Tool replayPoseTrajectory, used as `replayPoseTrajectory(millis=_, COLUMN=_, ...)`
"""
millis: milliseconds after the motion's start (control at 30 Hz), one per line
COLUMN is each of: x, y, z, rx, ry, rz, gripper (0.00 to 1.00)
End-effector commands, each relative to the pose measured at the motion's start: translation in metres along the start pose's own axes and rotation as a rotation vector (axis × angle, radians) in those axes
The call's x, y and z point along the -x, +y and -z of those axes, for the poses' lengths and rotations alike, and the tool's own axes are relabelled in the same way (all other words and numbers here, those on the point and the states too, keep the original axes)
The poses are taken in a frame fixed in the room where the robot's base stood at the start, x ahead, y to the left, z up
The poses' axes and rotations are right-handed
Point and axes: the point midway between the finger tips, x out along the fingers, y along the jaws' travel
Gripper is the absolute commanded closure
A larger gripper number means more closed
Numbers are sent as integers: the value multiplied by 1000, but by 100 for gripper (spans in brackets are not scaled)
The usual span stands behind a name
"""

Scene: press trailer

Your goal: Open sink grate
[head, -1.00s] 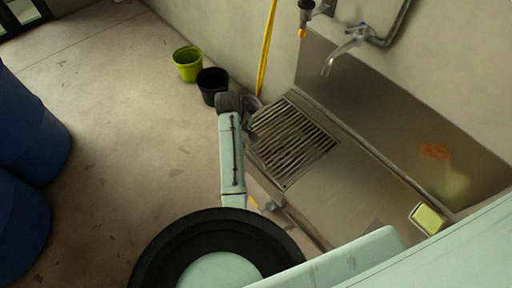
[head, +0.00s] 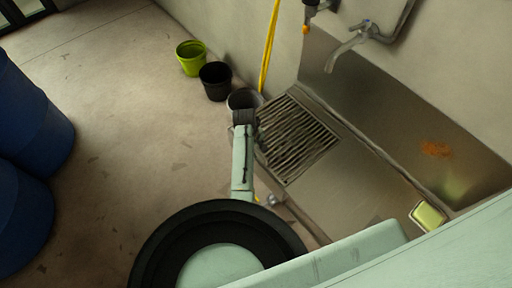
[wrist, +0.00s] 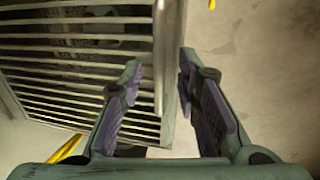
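The sink grate (head: 298,138), a square frame of parallel metal bars, lies flat over the left end of the steel sink in the head view. In the wrist view the grate (wrist: 75,75) fills the upper left, with a pale bar (wrist: 158,60) along its edge. My gripper (wrist: 159,68) is open, its fingers spread to either side of this bar; I cannot tell whether they touch it. In the head view the end of my arm is at the grate's left edge, and the fingers are hidden by my wrist.
A faucet (head: 346,48) hangs over the sink. A sponge (head: 427,216) lies at the sink's right. Blue barrels (head: 30,130) stand left; the floor between is clear.

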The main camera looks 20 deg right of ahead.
Motion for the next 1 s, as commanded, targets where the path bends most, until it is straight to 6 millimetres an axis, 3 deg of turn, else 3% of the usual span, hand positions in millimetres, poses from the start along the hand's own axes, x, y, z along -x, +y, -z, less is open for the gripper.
replayPoseTrajectory(millis=167, x=0, y=0, z=0, rx=0, ry=0, rz=0, gripper=70)
replayPoseTrajectory(millis=600, x=0, y=0, z=0, rx=0, ry=0, rz=0, gripper=100)
replayPoseTrajectory(millis=1000, x=0, y=0, z=0, rx=0, ry=0, rz=0, gripper=100)
